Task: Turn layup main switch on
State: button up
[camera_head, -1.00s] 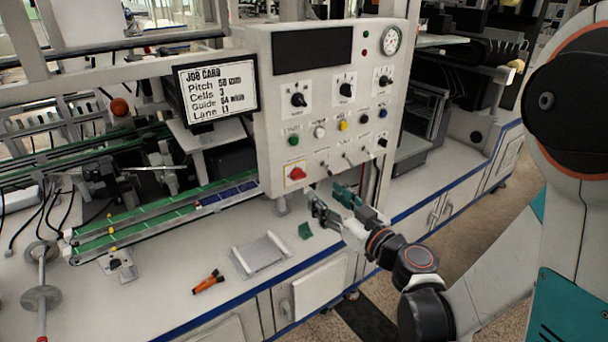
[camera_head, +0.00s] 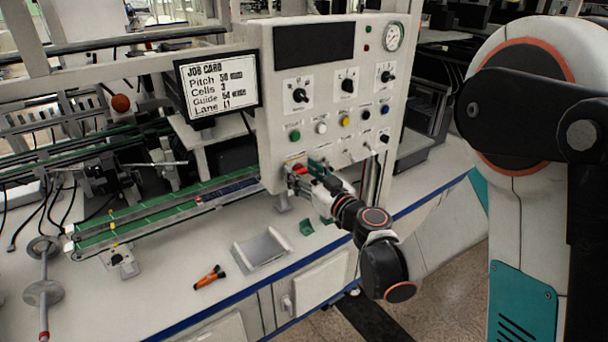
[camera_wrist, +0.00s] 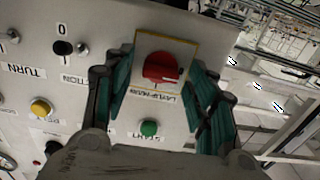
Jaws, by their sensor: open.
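The layup main switch (camera_wrist: 161,68) is a red rotary knob on a yellow-edged plate at the lower left of the control panel. In the wrist view it sits between my two open fingers, and its label is partly readable. In the head view the red knob (camera_head: 299,169) shows just beyond my fingertips. My gripper (camera_head: 305,176) is open in front of the panel; in the wrist view its teal fingers (camera_wrist: 163,88) stand on either side of the knob. I cannot tell whether they touch it.
The panel (camera_head: 330,100) also carries a green button (camera_head: 295,136), a white button, a yellow button (camera_head: 345,121), black selector knobs and small toggles. A job card screen (camera_head: 217,86) is left of it. An orange-black tool (camera_head: 209,277) and a grey tray (camera_head: 262,250) lie on the bench.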

jog(key=c, duration=1.1)
jog(key=shift+m, duration=0.4)
jog(key=m+b, duration=0.1)
jog(key=m, duration=0.2)
jog(key=shift+d+m, duration=0.1)
jog(key=shift+m, duration=0.3)
jog(key=m+b, duration=0.1)
jog(key=m, duration=0.3)
jog(key=shift+w+f, duration=0.1)
jog(key=m, duration=0.4)
jog(key=shift+d+m+b, duration=0.1)
jog(key=shift+m+b, duration=0.2)
jog(key=shift+m, duration=0.1)
jog(key=m, duration=0.4)
jog(key=shift+f, duration=0.1)
jog(key=shift+m, duration=0.4)
